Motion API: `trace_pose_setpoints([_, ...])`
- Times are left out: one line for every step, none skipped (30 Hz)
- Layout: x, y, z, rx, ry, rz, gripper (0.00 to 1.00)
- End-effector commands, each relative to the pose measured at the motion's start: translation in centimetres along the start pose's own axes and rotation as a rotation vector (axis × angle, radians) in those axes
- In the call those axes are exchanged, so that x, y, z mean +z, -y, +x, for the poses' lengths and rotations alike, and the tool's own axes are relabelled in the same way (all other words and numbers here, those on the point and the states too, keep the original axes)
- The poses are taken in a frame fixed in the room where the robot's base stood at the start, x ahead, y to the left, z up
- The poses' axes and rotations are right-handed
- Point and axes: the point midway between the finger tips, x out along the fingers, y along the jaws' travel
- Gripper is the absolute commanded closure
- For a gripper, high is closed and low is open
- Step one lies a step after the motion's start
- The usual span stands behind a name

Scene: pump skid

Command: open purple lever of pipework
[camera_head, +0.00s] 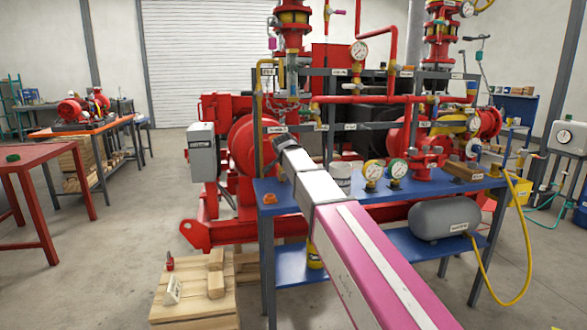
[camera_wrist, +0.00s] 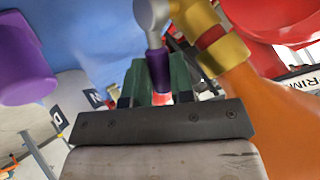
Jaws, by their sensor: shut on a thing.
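The purple lever (camera_wrist: 158,68) shows in the wrist view, with a grey rounded metal end above it. It lies in line with the middle of my gripper (camera_wrist: 160,97), which is shut on it. A brass fitting and an orange-yellow pipe (camera_wrist: 275,105) are close on the right. In the head view my gripper (camera_head: 282,142) is at the front pipework, by the yellow upright pipe (camera_head: 258,110). I cannot make out the lever there.
A blue table (camera_head: 268,187) stands under my arm, bearing gauges, a grey canister and fittings. A grey tank (camera_head: 440,219) sits on its lower shelf. A wooden pallet (camera_head: 195,310) is on the floor in front. A purple cylinder (camera_wrist: 18,58) is at the wrist view's left.

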Motion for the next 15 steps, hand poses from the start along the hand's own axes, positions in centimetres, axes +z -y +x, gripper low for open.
trace_pose_setpoints([0.15, 0.21, -0.16, 0.005, -0.021, -0.019, 1.00])
trace_pose_setpoints([0.19, 0.27, -0.21, 0.008, -0.033, -0.031, 1.00])
trace_pose_setpoints([0.23, 0.34, -0.27, 0.013, -0.049, -0.045, 1.00])
trace_pose_setpoints([0.24, 0.38, -0.30, 0.017, -0.060, -0.056, 1.00])
trace_pose_setpoints([0.27, 0.42, -0.34, 0.020, -0.069, -0.064, 1.00])
trace_pose_setpoints([0.30, 0.47, -0.39, 0.024, -0.082, -0.076, 1.00])
trace_pose_setpoints([0.33, 0.51, -0.41, 0.026, -0.089, -0.083, 1.00])
trace_pose_setpoints([0.37, 0.54, -0.45, 0.028, -0.097, -0.090, 1.00])
trace_pose_setpoints([0.40, 0.58, -0.48, 0.031, -0.105, -0.099, 1.00])
trace_pose_setpoints([0.43, 0.61, -0.50, 0.033, -0.110, -0.104, 1.00])
trace_pose_setpoints([0.46, 0.64, -0.52, 0.034, -0.115, -0.108, 1.00])
trace_pose_setpoints([0.47, 0.66, -0.54, 0.036, -0.121, -0.114, 1.00])
trace_pose_setpoints([0.48, 0.68, -0.55, 0.037, -0.124, -0.117, 1.00])
trace_pose_setpoints([0.49, 0.69, -0.56, 0.038, -0.127, -0.119, 1.00])
trace_pose_setpoints([0.51, 0.70, -0.57, 0.038, -0.129, -0.122, 1.00])
